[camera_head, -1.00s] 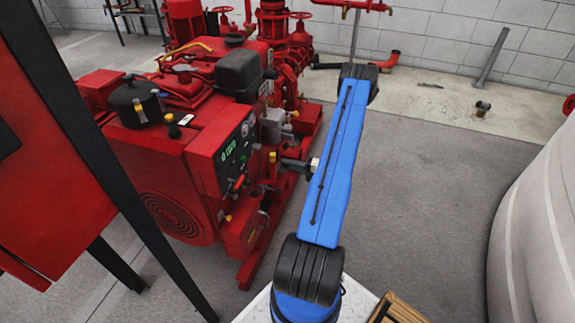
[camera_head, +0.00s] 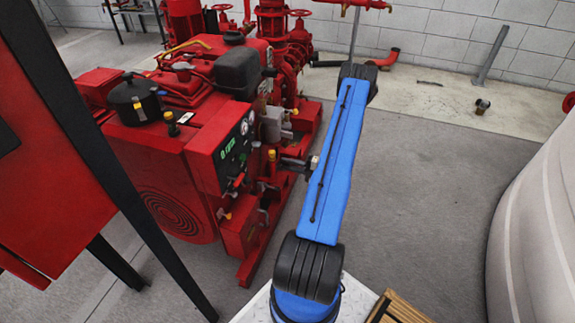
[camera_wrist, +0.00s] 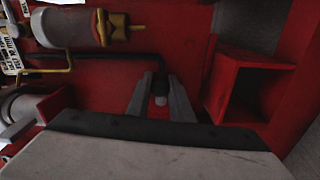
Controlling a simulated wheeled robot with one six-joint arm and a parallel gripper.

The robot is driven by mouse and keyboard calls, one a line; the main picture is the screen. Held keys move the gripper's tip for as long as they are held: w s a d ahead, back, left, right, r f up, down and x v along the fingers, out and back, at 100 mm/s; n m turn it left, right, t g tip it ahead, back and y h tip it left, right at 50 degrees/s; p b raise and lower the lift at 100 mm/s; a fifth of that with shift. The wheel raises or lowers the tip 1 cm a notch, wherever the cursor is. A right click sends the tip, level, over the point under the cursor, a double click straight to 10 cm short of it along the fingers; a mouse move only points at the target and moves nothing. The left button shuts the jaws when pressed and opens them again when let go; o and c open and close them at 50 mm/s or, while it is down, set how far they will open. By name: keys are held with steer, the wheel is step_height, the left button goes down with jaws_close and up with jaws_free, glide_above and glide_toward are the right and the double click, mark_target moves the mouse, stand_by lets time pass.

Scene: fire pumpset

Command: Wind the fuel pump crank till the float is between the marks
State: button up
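In the wrist view, my gripper (camera_wrist: 160,92) has its two grey fingers on either side of a dark upright grip with a pale end, which looks like the crank handle (camera_wrist: 161,82). The grip fills most of the gap. I cannot tell whether the fingers touch it. A dark rod, seemingly the crank arm (camera_wrist: 105,56), runs left from it in front of a red panel. In the head view, my gripper (camera_head: 288,161) is beside the red pumpset (camera_head: 160,155), partly hidden by my blue arm. I cannot make out the float or its marks in either view.
A grey cylinder with brass fittings (camera_wrist: 68,28) is at upper left in the wrist view, and a red open box (camera_wrist: 250,92) is right of the fingers. A red cabinet (camera_head: 50,190) stands left and a pale tank (camera_head: 540,220) right.

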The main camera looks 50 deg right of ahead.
steer(key=shift+o, duration=1.4)
steer(key=shift+s+d, duration=0.1)
steer(key=shift+s, duration=0.05)
steer(key=v, duration=1.7)
steer(key=shift+s, duration=0.1)
